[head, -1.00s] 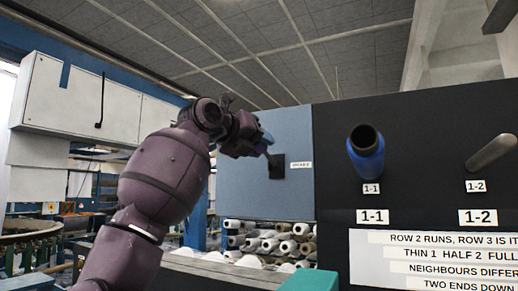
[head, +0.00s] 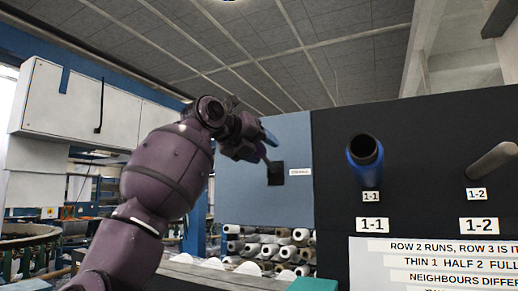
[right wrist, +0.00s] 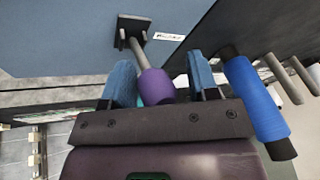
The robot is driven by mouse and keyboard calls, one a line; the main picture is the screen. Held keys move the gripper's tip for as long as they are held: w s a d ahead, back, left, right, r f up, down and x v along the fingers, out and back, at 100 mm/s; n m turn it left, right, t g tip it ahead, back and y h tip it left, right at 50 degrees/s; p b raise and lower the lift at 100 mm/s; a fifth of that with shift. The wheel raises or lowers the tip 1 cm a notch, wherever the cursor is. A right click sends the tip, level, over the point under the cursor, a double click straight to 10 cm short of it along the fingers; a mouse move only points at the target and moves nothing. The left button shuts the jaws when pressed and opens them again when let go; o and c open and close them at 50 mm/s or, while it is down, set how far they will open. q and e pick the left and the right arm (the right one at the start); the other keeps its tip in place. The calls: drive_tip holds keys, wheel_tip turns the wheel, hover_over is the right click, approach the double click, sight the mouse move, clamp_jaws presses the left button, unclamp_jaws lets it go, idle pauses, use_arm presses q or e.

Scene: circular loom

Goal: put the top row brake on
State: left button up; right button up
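The brake lever has a grey rod and a purple grip (right wrist: 155,86). It comes out of a dark plate (head: 275,173) on the blue-grey panel (head: 230,185), beside a small white label. My right gripper (head: 266,137) is at the lever in the head view. In the right wrist view its two blue fingers (right wrist: 160,84) are apart, with the purple grip between them and gaps showing on both sides. In the head view the gripper hides most of the grip. My left gripper is not in view.
A blue spool (head: 365,158) sticks out of the black panel right of the lever; it also shows just right of the fingers in the right wrist view (right wrist: 257,100). A bare peg (head: 492,160) is further right. Yarn cones (head: 265,245) lie below the blue-grey panel.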

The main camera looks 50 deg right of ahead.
drive_tip(key=shift+w+a, duration=0.15)
drive_tip(key=shift+a, duration=0.2)
drive_tip(key=b+v, duration=0.1)
drive_tip(key=v, duration=0.9)
drive_tip(key=shift+b, duration=0.4)
drive_tip(key=shift+r, duration=0.15)
